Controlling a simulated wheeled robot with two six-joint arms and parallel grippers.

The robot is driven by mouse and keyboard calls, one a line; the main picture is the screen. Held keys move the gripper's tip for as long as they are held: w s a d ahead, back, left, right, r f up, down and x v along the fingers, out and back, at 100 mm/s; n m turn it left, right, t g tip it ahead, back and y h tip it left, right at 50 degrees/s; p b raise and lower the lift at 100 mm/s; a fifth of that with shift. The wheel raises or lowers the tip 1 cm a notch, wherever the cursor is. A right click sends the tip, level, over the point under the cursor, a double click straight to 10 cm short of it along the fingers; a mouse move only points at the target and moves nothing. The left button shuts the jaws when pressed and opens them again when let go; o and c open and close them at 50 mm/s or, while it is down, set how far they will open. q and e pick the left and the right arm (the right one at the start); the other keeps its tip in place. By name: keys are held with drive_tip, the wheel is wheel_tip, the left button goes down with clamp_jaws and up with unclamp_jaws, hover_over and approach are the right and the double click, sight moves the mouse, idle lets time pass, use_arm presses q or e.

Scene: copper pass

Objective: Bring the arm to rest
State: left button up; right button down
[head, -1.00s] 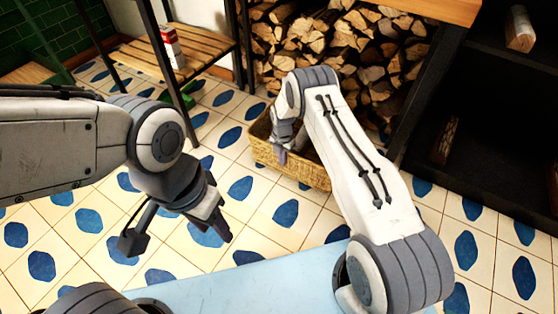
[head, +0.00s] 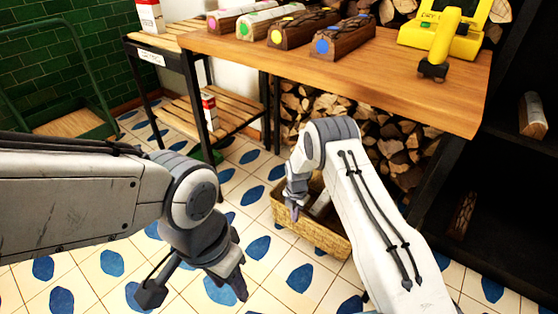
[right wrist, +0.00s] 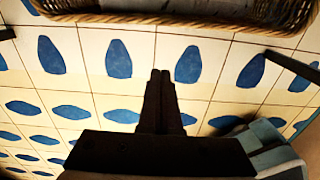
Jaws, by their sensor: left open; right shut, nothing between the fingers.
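My left gripper (head: 236,284) hangs in front of me in the head view, pointing down above the tiled floor. It is open and nothing shows in it. My right arm reaches forward and bends down, and its gripper (head: 293,205) is at the near-left side of the wicker basket (head: 318,236). In the right wrist view the right gripper's fingers (right wrist: 160,82) are together with nothing between them. The basket's rim (right wrist: 190,19) crosses the top of that view, beyond the fingertips. Whether the gripper touches the basket I cannot tell.
A wooden table (head: 400,88) holds several wooden blocks with coloured dots and a yellow device (head: 445,35). A slatted shelf (head: 225,105) with a carton (head: 209,110) stands left, a green cart (head: 70,122) further left. Firewood (head: 390,145) is under the table. Patterned floor is clear between.

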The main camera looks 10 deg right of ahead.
drive_tip(key=s+a+r+m+p, duration=0.1)
drive_tip(key=s+a+r+m, duration=0.25)
drive_tip(key=r, duration=0.55)
drive_tip(key=s+a+r+m+p, duration=0.1)
drive_tip(key=s+a+r+m, duration=0.25)
drive_tip(key=r, duration=0.55)
drive_tip(key=s+a+r+m+p, duration=0.2)
drive_tip(key=s+a+r, duration=0.25)
drive_tip(key=r, duration=0.45)
drive_tip(key=s+d+r+m+p, duration=0.1)
drive_tip(key=s+r+m, duration=0.25)
drive_tip(key=s, duration=0.45)
drive_tip(key=s+d+r+m+y+p, duration=0.1)
drive_tip(key=s+r+m, duration=0.2)
drive_tip(key=s+r, duration=0.35)
drive_tip(key=s+d+r+m+p, duration=0.1)
drive_tip(key=s+r+m, duration=0.25)
drive_tip(key=s, duration=0.65)
wheel_tip(320, 180, up, 38)
drive_tip(key=p, duration=3.7)
drive_tip(key=shift+m+p, duration=0.4)
drive_tip(key=shift+a+f, duration=0.1)
